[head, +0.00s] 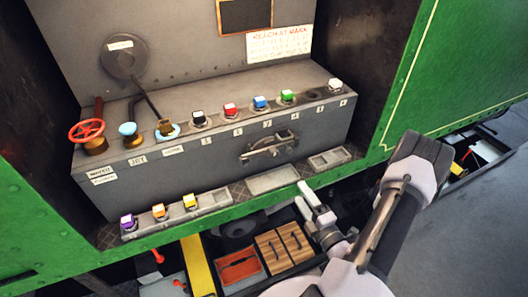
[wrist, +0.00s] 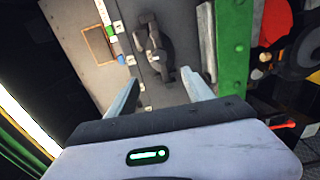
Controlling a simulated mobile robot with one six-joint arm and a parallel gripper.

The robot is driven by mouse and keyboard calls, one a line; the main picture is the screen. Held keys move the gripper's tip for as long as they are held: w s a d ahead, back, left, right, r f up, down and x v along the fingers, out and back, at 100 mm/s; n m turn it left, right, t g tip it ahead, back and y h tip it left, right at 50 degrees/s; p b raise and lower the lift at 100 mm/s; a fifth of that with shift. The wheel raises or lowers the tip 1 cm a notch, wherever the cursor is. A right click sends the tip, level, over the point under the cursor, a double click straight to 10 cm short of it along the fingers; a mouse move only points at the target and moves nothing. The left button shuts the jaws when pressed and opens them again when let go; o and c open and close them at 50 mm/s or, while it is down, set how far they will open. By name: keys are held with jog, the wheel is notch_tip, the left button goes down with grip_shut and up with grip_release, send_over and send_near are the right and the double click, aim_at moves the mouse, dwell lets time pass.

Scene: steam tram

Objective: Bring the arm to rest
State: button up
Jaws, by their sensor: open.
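My gripper (head: 308,203) is in front of the lower edge of the grey metal box (head: 215,158), in the lower middle of the head view. My pale arm reaches up to it from the bottom right. In the wrist view my gripper (wrist: 160,76) has its two fingers spread apart, with nothing between them. Beyond the fingers the box's dark latch handle (wrist: 155,50) shows, apart from them. The handle (head: 268,146) is on the box front in the head view, up and left of my gripper.
A red valve wheel (head: 86,131) and several coloured knobs line the box top. Purple (head: 128,222), orange and yellow blocks sit on the left ledge tray. Shallow trays (head: 273,180) lie near my gripper. The green side panel (head: 455,60) stands right. Below are drawers with wooden blocks (head: 285,246).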

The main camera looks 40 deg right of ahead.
jog(key=w+a+r+n+g+y+b, duration=0.1)
jog(key=w+a+r+n+y+b, duration=0.15)
jog(key=a+r+n+y, duration=0.45)
jog(key=w+a+r+n+g+y+b, duration=0.1)
jog(key=w+a+r+n+g+y, duration=0.2)
jog(key=a+n+y, duration=0.65)
jog(key=s+a+r+n+g+b, duration=0.1)
jog(key=s+a+n+g+b, duration=0.35)
jog(key=a+n+g, duration=0.85)
jog(key=s+a+f+n+h+b, duration=0.2)
jog(key=s+a+n+h, duration=0.35)
jog(key=n, duration=0.85)
jog(key=s+d+r+n+t+h+b, duration=0.1)
jog(key=d+r+n+t+h, duration=0.3)
jog(key=n, duration=0.5)
jog(key=shift+s+r+t+h, duration=0.3)
jog(key=shift+s+r+t, duration=0.05)
jog(key=shift+t, duration=0.35)
